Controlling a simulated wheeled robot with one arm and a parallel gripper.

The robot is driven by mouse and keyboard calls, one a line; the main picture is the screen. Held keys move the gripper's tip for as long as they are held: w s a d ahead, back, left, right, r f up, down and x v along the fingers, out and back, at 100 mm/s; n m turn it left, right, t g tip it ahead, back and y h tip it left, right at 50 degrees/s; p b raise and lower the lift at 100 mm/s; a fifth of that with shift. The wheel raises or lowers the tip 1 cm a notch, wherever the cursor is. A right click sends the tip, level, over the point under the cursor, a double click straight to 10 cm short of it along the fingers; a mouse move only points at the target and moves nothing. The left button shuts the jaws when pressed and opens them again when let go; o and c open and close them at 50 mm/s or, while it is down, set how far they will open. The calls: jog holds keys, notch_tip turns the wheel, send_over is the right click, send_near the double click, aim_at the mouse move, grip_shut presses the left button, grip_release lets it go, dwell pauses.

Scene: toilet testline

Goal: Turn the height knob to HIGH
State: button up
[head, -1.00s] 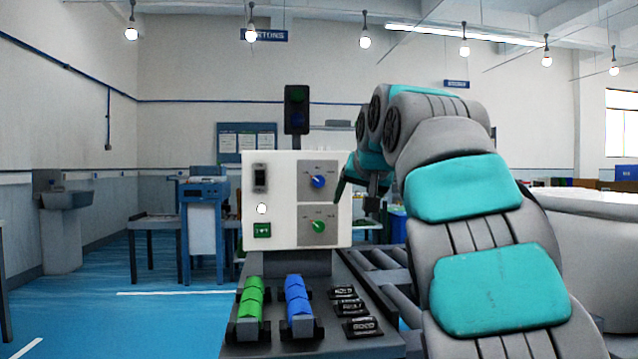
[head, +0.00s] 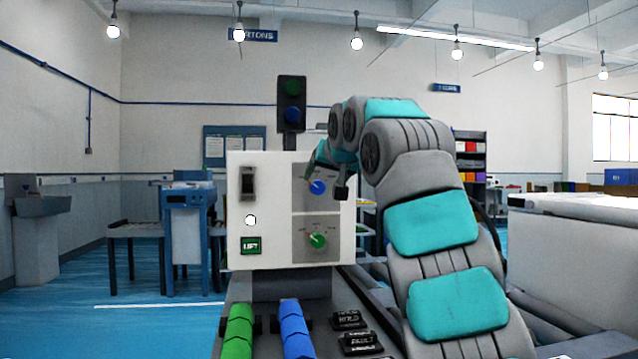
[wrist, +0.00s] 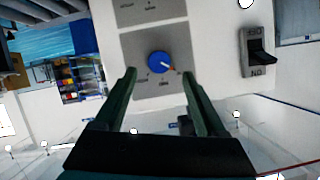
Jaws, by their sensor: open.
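The white control panel (head: 270,210) carries a blue knob (head: 317,187) on a grey plate, with a green knob (head: 317,240) on another plate below. I cannot read which plate is marked for height. My gripper (head: 330,173) is at the panel's upper right, open and empty. In the wrist view the picture is turned over. There the blue knob (wrist: 160,63) lies ahead, between and just beyond the open dark green fingers (wrist: 160,76). Its pale pointer aims down and right in that view. I see no contact. The green knob is outside the wrist view.
A black rocker switch (head: 248,182), a white round button (head: 250,220) and a green LIFT sign (head: 251,246) are left of the knobs. A signal light (head: 291,104) rises behind the panel.

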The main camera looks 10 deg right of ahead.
aim_at(319, 186)
jog(key=p+x, duration=0.1)
jog(key=x, duration=0.3)
jog(key=shift+w+f, duration=0.1)
jog(key=shift+w, duration=0.25)
grip_shut()
